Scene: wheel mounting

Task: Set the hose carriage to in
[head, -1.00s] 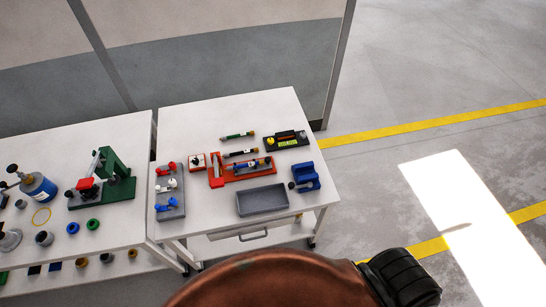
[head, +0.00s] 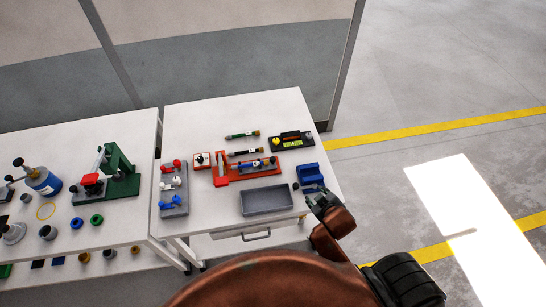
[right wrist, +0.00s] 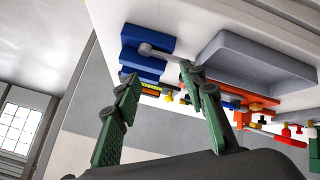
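My right gripper (head: 318,196) is at the front right corner of the right table, close to the blue block (head: 309,177). In the right wrist view its two green fingers (right wrist: 158,76) are spread apart with nothing between them. There the blue block (right wrist: 147,60) lies beyond the fingers, with a grey round-ended lever (right wrist: 152,50) on it. An orange-red fixture (head: 250,171) behind the grey tray carries a blue and dark part. I cannot tell which of these is the hose carriage. My left gripper is not in view.
A grey tray (head: 266,200) lies left of the blue block. A black unit with a yellow knob (head: 292,141) and dark tubes (head: 243,135) lie behind. A grey rack with red, white and blue handles (head: 173,191) stands at left. A second table holds a green press (head: 118,175).

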